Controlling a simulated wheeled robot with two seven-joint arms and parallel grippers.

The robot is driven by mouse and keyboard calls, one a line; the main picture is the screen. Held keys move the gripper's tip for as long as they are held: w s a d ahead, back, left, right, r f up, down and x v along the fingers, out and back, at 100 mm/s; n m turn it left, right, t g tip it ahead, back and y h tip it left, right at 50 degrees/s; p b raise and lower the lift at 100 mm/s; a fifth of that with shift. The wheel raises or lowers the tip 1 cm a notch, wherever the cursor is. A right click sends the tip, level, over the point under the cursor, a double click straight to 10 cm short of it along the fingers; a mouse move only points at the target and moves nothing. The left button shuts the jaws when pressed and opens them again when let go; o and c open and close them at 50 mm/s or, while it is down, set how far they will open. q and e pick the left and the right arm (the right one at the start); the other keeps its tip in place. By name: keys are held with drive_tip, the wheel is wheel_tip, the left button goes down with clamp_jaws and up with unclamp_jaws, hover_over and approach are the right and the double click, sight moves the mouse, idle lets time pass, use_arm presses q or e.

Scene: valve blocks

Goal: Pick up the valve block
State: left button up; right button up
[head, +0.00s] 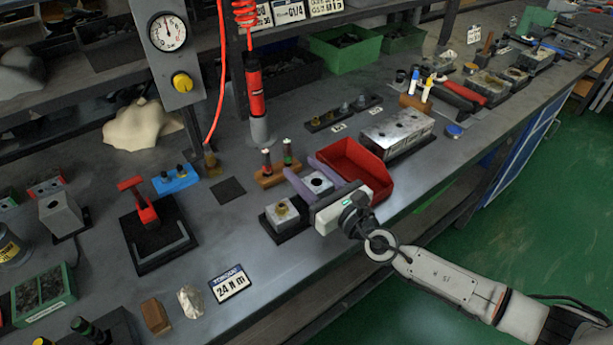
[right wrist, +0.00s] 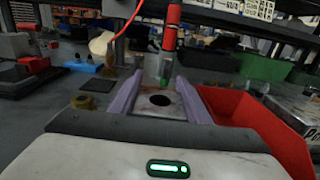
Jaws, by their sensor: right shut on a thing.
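The valve block (head: 318,183) is a small grey metal block with a dark round hole in its top. My right gripper (head: 300,168) has its two purple fingers along opposite sides of it and is shut on it. In the right wrist view the valve block (right wrist: 160,103) sits between the fingers, hole facing up. I cannot tell whether it is clear of the bench. A second grey block (head: 283,211) with a brass fitting stands on a black base just left of the gripper. My left gripper is not in view.
A red bin (head: 352,165) stands close to the gripper's right, also in the right wrist view (right wrist: 262,125). A wooden stand (head: 278,175) with two small tools is behind. A large metal block (head: 397,132) lies farther right. Bare bench (head: 265,262) lies front left.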

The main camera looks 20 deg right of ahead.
drive_tip(key=b+v, duration=0.1)
drive_tip(key=v, duration=0.4)
drive_tip(key=b+v, duration=0.1)
drive_tip(key=v, duration=0.5)
drive_tip(key=b+v, duration=0.1)
drive_tip(key=v, duration=0.4)
drive_tip(key=shift+s+r, duration=0.25)
drive_tip(key=shift+s, duration=0.05)
drive_tip(key=shift+s+r+m+t+h, duration=0.5)
drive_tip(key=shift+s+r+m+h, duration=1.5)
drive_tip(key=shift+s+r+h, duration=1)
drive_tip(key=w+f+n+g+y, duration=0.1)
drive_tip(key=w+f+n+y, duration=0.3)
drive_tip(key=f+y, duration=0.1)
drive_tip(key=shift+w+d+f+y+b, duration=0.3)
drive_tip(key=shift+w+f+y, duration=0.1)
drive_tip(key=shift+y, duration=0.1)
